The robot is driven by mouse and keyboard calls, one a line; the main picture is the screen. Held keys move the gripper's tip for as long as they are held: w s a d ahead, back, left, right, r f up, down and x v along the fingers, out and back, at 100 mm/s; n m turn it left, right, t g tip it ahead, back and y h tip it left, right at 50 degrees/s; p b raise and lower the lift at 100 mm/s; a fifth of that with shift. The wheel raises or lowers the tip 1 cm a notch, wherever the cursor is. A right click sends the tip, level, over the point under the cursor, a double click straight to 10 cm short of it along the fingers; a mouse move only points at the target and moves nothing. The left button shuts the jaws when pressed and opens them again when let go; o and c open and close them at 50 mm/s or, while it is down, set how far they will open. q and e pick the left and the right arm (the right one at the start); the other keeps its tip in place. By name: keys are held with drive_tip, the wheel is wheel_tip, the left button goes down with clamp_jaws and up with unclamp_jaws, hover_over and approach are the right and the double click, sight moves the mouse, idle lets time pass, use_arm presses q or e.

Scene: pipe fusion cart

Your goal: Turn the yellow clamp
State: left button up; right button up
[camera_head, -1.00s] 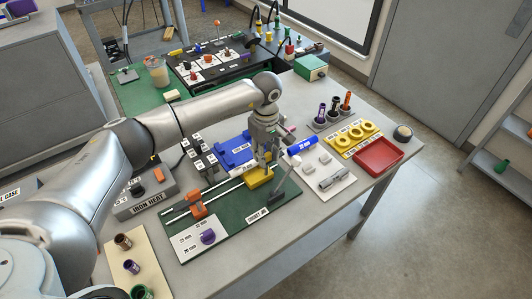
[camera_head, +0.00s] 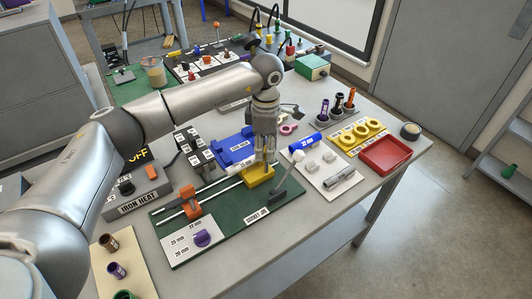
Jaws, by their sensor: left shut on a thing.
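The yellow clamp (camera_head: 256,177) sits on the rails of the green socket jig (camera_head: 222,232), near the jig's far right end. My left gripper (camera_head: 267,166) points straight down onto the clamp from above. It is shut on the clamp's upper part, and its fingers hide what they grip. An orange clamp (camera_head: 189,203) stands on the same rails to the left. A grey lever (camera_head: 285,186) leans up at the jig's right side. My right gripper is not in view.
A blue holder (camera_head: 236,149) lies behind the jig. A white board (camera_head: 330,172) with a blue pipe (camera_head: 304,143), a red tray (camera_head: 385,156) and yellow rings (camera_head: 361,132) are to the right. The iron heat box (camera_head: 139,190) stands on the left.

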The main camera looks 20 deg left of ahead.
use_arm(q)
drive_tip(key=n+b, duration=0.2)
drive_tip(key=n, duration=0.1)
drive_tip(key=shift+n, duration=0.4)
drive_tip(key=shift+r+n+b, duration=0.15)
drive_tip(key=shift+n+b, duration=0.75)
drive_tip(key=shift+n, duration=1.4)
drive_tip(key=shift+w, duration=0.1)
drive_tip(key=o, duration=1)
wheel_tip(320, 180, up, 12)
drive_tip(key=shift+f, duration=0.1)
